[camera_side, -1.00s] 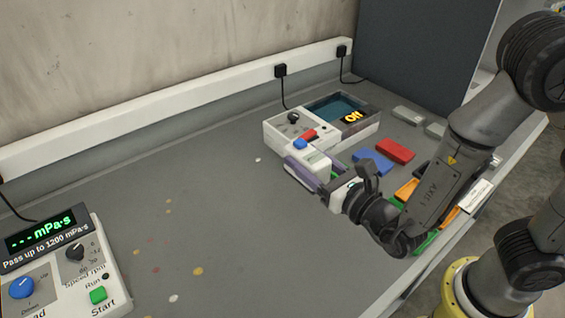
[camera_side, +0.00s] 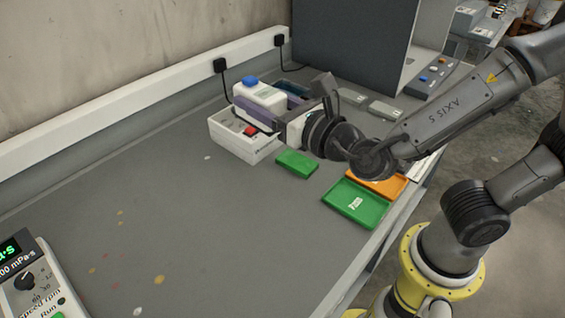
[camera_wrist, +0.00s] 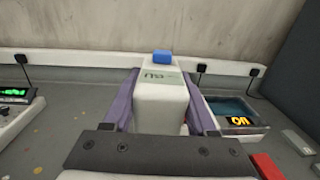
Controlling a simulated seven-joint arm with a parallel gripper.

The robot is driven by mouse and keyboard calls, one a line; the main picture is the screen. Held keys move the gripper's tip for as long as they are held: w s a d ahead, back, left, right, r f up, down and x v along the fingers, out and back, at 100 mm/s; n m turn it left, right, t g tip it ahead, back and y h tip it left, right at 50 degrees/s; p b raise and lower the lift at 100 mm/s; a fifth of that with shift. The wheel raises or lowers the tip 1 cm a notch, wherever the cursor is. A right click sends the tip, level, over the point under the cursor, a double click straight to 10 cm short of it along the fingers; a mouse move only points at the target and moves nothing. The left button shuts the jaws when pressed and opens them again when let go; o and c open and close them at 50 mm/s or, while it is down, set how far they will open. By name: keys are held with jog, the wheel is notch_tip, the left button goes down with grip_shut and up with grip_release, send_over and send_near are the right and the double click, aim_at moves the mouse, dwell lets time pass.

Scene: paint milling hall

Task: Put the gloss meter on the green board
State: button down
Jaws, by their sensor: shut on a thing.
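The gloss meter (camera_side: 259,96) is a white block with a blue button on top. My gripper (camera_wrist: 161,104) is shut on it, with a purple finger on each side. In the side view my gripper (camera_side: 258,112) holds it upright, apparently raised in front of or over the white instrument box. The green board (camera_side: 297,163) is a small flat slab on the bench, to the right of and below the held meter in the side view. It does not show in the wrist view.
A green tray (camera_side: 345,208) and an orange tray (camera_side: 388,187) lie by the bench edge. A red board (camera_wrist: 266,166) shows in the wrist view. The bench's left-middle is clear.

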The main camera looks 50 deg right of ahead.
jog(key=s+a+r+n+g+y, duration=0.4)
jog(key=a+r+n+y, duration=0.5)
jog(key=a+r+y, duration=0.5)
jog(key=w+d+m+t+h, duration=0.1)
jog(key=w+d+m+h, duration=0.1)
jog(key=d, duration=0.7)
jog(key=w+d+m+t+h, duration=0.1)
jog(key=w+d+m+h, duration=0.2)
jog(key=d+h, duration=0.3)
jog(key=w+d+m+t+h, duration=0.2)
jog(key=w+d+h, duration=0.3)
jog(key=d, duration=0.7)
jog(key=shift+f+m, duration=0.4)
jog(key=shift+m, duration=0.3)
jog(key=shift+a, duration=0.1)
